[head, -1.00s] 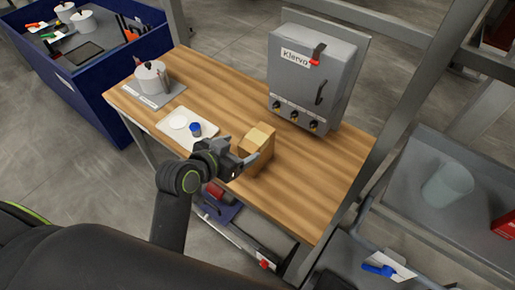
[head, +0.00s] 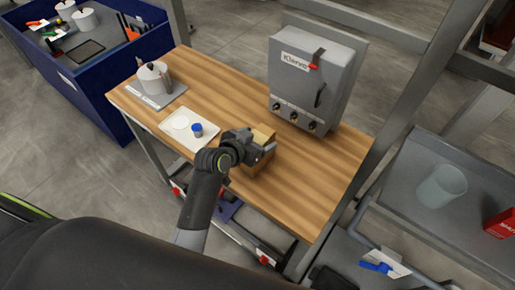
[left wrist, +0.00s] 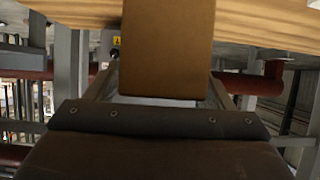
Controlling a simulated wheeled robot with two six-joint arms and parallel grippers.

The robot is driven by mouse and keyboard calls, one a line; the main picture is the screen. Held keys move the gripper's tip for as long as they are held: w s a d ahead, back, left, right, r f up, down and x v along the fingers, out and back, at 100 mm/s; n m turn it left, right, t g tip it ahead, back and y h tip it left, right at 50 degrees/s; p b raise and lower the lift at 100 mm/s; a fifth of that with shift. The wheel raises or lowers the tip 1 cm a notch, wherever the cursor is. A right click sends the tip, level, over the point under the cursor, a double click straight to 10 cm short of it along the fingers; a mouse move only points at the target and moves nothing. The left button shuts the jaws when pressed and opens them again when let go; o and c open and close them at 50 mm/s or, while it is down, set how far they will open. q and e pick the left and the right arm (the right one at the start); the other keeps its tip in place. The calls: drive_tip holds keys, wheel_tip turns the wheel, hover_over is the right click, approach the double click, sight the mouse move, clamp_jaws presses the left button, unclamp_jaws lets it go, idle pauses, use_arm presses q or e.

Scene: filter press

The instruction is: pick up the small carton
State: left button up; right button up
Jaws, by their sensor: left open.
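The small carton (head: 264,133) is a plain brown box standing on the wooden table near its front edge. My left gripper (head: 259,150) is open at the carton and hides part of it in the head view. In the left wrist view the carton (left wrist: 167,45) fills the upper middle, between the two grey fingers. I cannot tell whether either finger touches it. My right gripper is not in view.
On the wooden table (head: 310,185), a white tray (head: 178,122) with a blue-capped item lies left of the carton. A white pot (head: 152,77) stands farther left, and a grey control box (head: 310,80) behind. The table's right front is clear.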

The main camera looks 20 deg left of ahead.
use_arm(q)
drive_tip(key=shift+w, duration=0.1)
drive_tip(key=c, duration=1.6)
drive_tip(key=shift+r, duration=0.1)
